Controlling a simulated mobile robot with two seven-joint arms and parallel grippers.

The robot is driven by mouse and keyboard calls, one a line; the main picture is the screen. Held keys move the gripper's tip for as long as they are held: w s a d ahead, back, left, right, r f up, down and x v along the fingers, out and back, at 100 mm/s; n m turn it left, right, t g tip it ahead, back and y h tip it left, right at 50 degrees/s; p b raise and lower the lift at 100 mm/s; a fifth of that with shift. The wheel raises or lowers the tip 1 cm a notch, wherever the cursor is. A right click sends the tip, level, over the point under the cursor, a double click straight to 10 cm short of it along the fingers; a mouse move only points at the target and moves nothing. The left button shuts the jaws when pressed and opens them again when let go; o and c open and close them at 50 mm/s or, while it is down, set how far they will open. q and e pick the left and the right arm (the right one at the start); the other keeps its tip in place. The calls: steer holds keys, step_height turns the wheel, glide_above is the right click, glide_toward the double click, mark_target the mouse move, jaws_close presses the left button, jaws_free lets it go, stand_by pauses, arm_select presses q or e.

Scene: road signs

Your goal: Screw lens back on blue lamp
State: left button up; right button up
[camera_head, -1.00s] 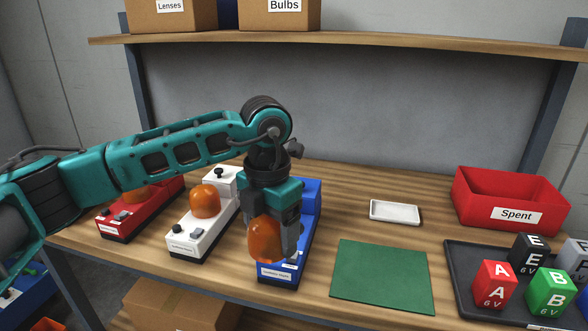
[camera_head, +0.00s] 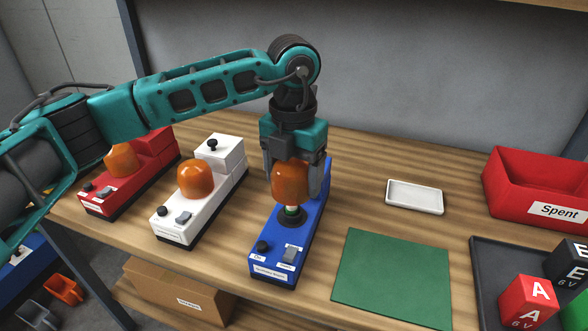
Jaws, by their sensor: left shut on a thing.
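The blue lamp (camera_head: 262,232) stands on the workbench, with a knob and a switch at its near end. Its round dark socket (camera_head: 292,216) shows, with a small light-coloured part, seemingly the bulb, rising from it. My left gripper (camera_head: 292,190) is shut on the orange lens (camera_head: 292,181) and holds it upright just above the socket, over that light-coloured part. A small gap shows between the lens and the socket. My right gripper is not in view.
A white lamp (camera_head: 170,222) and a red lamp (camera_head: 112,196), both with orange lenses, stand to the left. A green mat (camera_head: 393,279), a white tray (camera_head: 414,197), a red Spent bin (camera_head: 540,210) and a dark tray (camera_head: 488,282) with lettered blocks are to the right.

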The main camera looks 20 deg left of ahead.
arm_select(q)
steer(key=shift+f+b, duration=1.65)
steer(key=shift+f, duration=0.8)
steer(key=shift+f+b, duration=0.3)
steer(key=shift+f, duration=0.1)
steer(key=shift+f, duration=0.2)
steer(key=m+b, duration=0.1)
steer(key=m, duration=0.1)
steer(key=shift+m, duration=0.4)
steer(key=shift+r+m, duration=0.1)
steer(key=shift+m, duration=0.5)
steer(key=shift+b, duration=0.35)
steer(key=shift+d+m, duration=0.1)
steer(key=shift+m, duration=0.6)
steer(key=shift+m+b, duration=0.45)
steer(key=shift+m, duration=0.85)
